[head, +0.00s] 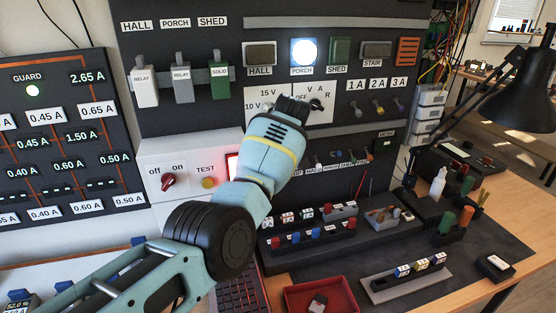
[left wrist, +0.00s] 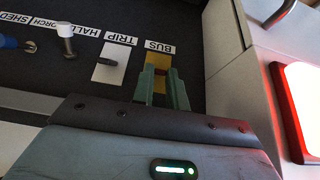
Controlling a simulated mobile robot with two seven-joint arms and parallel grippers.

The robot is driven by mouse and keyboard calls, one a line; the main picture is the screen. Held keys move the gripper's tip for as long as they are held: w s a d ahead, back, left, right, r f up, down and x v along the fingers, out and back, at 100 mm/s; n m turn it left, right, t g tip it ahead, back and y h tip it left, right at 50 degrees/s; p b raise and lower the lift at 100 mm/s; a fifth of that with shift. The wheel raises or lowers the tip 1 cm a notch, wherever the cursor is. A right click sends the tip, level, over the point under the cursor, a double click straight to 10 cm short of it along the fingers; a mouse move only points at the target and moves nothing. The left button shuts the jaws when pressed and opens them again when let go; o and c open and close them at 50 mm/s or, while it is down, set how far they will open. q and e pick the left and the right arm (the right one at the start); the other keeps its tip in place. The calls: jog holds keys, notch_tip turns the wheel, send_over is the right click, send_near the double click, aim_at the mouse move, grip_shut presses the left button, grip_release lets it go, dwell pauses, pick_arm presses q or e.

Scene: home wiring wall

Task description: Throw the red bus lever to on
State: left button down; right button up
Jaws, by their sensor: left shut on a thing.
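The red bus lever (left wrist: 161,72) shows in the left wrist view as a small red piece on a yellow plate (left wrist: 158,60), under the label BUS (left wrist: 160,47). My left gripper (left wrist: 164,80) has its two green fingers closed around it, one on each side. In the head view my left arm and hand (head: 272,145) cover the bus lever and the fingertips. Whether the lever stands at on or off cannot be told. My right gripper is in neither view.
A grey lever on a white TRIP plate (left wrist: 114,62) stands close beside the fingers. A white-capped lever (left wrist: 66,33) and a blue one (left wrist: 12,42) are farther left. A red-lit panel (left wrist: 302,105) is at right. Below the wall are racks and a red tray (head: 320,297).

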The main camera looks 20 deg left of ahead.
pick_arm(q)
jog(key=c, duration=1.4)
grip_release()
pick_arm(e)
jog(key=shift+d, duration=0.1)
pick_arm(q)
jog(key=p+v, duration=0.2)
jog(key=v, duration=0.5)
jog(key=shift+r, duration=0.4)
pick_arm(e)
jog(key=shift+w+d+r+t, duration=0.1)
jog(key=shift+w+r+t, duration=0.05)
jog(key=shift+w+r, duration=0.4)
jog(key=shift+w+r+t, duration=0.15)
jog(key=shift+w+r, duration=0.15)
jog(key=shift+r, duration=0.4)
pick_arm(q)
jog(key=shift+s, duration=0.15)
